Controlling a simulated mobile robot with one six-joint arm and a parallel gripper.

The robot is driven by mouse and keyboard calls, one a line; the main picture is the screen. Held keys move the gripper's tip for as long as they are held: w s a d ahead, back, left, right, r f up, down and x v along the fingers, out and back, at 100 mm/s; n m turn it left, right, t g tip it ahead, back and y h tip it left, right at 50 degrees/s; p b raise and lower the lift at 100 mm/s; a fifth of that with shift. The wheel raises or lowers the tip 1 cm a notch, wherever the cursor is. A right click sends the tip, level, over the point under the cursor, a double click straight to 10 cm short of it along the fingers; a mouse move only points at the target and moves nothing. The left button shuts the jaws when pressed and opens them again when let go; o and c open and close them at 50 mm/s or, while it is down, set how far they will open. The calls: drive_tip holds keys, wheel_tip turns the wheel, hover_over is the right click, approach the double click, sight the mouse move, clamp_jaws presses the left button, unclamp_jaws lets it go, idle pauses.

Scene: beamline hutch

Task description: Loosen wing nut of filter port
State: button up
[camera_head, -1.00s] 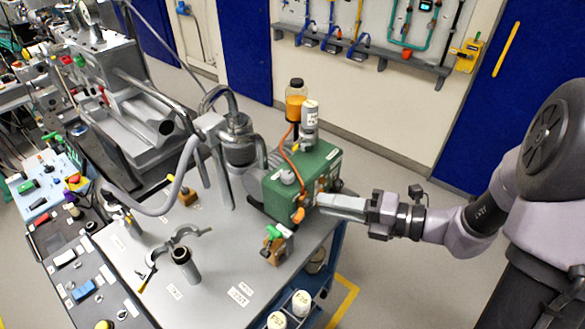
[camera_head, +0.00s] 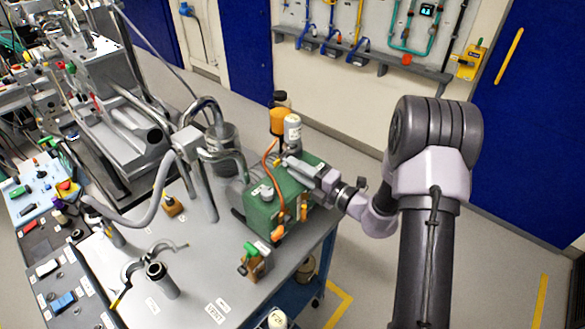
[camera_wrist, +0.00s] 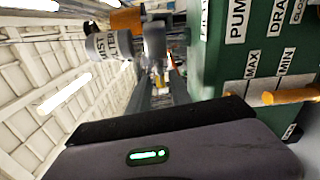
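The green pump (camera_head: 270,197) stands on the grey cart top. A pale cylindrical mist filter (camera_head: 292,131) stands on its far end; its label also shows in the wrist view (camera_wrist: 108,46). My gripper (camera_head: 290,162) reaches in from the right, over the pump's top, with its tips at the foot of the filter. I cannot tell whether they touch anything. A small yellow-orange part (camera_head: 278,162) shows beside the tips; I cannot make out a wing nut there. In the wrist view my gripper's body fills the bottom and its fingers are not clear.
An amber bottle (camera_head: 278,119) stands right behind the filter. An orange cable (camera_head: 268,165) runs down the pump's side. A bent metal pipe (camera_head: 228,158) and a grey vessel stand left of the pump. An open clamp (camera_head: 140,265) and an upright tube (camera_head: 162,280) are on the cart (camera_head: 195,265).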

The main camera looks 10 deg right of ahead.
drive_tip(key=shift+w+a, duration=0.4)
drive_tip(key=shift+w, duration=0.15)
clamp_jaws()
drive_tip(key=shift+n, duration=0.3)
drive_tip(key=n+b, duration=0.2)
drive_tip(key=n, duration=0.3)
drive_tip(key=shift+d+f+n, duration=0.1)
drive_tip(key=shift+f+n, duration=0.05)
drive_tip(key=shift+n, duration=0.15)
drive_tip(key=n+b, duration=0.3)
drive_tip(key=n, duration=0.2)
drive_tip(key=shift+f+b, duration=0.1)
drive_tip(key=shift+b, duration=0.2)
drive_tip(key=shift+w+d+n+b, duration=0.1)
drive_tip(key=shift+n+b, duration=1.2)
drive_tip(key=shift+n, duration=0.7)
drive_tip(key=shift+r, duration=0.2)
unclamp_jaws()
